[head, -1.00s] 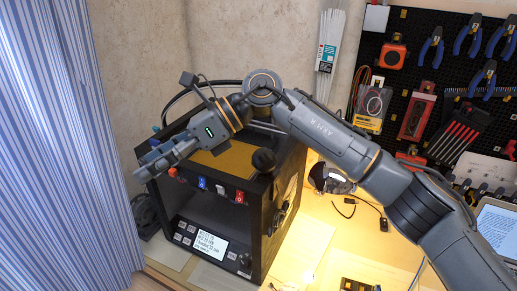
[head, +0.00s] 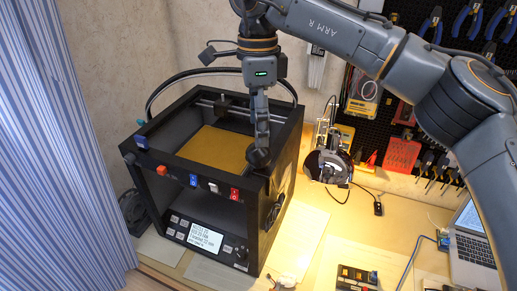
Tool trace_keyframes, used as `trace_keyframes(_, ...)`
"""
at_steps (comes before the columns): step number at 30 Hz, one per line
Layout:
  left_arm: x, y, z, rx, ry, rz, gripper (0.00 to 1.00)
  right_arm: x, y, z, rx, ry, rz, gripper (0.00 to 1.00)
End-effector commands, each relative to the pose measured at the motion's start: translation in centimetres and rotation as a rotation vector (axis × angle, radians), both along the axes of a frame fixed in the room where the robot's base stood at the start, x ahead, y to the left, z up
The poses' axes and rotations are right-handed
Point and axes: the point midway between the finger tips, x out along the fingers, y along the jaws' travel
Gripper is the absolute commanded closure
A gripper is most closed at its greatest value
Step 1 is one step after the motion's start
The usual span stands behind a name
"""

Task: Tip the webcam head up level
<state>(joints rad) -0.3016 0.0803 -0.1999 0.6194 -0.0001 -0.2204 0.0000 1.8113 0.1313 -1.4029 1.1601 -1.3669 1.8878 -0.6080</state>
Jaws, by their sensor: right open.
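The webcam head (head: 258,158), a dark rounded piece, sits at the right side of the black 3D printer's top frame (head: 283,150). It is partly covered by my right gripper, and its exact tilt is hard to tell. My right gripper (head: 261,140) points straight down with its fingertips at the webcam head, seen nearly edge-on. It is open; whether a finger touches the webcam cannot be told. My left gripper is not in view.
The printer has a tan bed (head: 215,148), coloured switches and a lit display (head: 205,237). A round lamp-like device (head: 328,166) stands to its right. A laptop (head: 475,245) is at the far right. Tools hang on the pegboard behind. A striped curtain (head: 55,160) hangs at left.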

Motion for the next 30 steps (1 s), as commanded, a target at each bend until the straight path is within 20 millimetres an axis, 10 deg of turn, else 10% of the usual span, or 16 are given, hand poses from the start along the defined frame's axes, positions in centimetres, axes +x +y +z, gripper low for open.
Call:
trace_keyframes(12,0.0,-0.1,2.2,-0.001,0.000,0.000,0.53,-0.5,0.0,-6.5,0.002,0.001,-0.001,0.29)
trace_keyframes(23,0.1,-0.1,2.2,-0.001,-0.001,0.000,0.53,-0.5,0.0,-7.2,0.002,-0.001,0.000,0.29)
trace_keyframes(30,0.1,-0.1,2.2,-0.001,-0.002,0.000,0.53,-0.5,0.0,-7.1,0.002,-0.001,0.000,0.74)
